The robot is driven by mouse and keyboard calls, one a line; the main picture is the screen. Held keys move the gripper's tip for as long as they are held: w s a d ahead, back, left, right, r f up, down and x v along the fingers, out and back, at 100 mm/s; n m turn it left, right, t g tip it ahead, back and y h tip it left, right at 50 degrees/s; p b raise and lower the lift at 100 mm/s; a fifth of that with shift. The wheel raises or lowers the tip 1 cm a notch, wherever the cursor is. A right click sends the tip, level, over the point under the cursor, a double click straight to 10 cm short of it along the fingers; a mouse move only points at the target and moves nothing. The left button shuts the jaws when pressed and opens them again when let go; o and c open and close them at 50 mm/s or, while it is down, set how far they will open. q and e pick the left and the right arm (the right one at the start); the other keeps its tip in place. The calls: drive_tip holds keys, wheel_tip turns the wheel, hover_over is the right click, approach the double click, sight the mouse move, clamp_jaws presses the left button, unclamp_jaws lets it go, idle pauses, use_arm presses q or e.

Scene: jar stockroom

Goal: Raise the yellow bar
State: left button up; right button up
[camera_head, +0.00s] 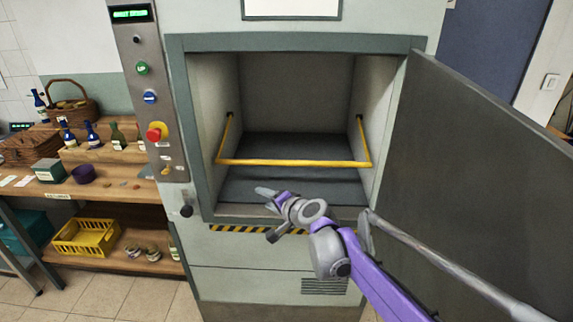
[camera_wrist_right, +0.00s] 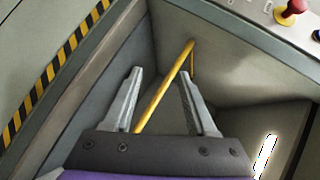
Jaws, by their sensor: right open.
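The yellow bar (camera_head: 295,162) is a U-shaped rail low across the opening of the lift compartment, its two side arms running up to pivots on the inner walls. My right gripper (camera_head: 262,191) is at the compartment's front edge, a little below and in front of the bar in the head view. In the right wrist view my gripper (camera_wrist_right: 160,74) is open and empty, and the yellow bar (camera_wrist_right: 165,88) shows between its two fingers. The bar looks to lie beyond the fingertips, not touched. My left gripper is not in view.
An open dark door (camera_head: 470,170) stands right of the compartment, close to my right arm. A control panel (camera_head: 150,95) with a red stop button (camera_head: 155,133) is on the left. A wooden shelf (camera_head: 110,165) with bottles, baskets and a yellow crate (camera_head: 86,238) stands further left.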

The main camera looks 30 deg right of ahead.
drive_tip(key=w+d+m+t+h, duration=0.1)
drive_tip(key=w+d+m+h, duration=0.1)
drive_tip(key=w+d+m, duration=0.35)
drive_tip(key=w+d+m+t+h, duration=0.1)
drive_tip(key=w+d+m+h, duration=0.1)
drive_tip(key=d, duration=0.7)
drive_tip(key=x, duration=1.1)
drive_tip(key=shift+d, duration=0.1)
clamp_jaws()
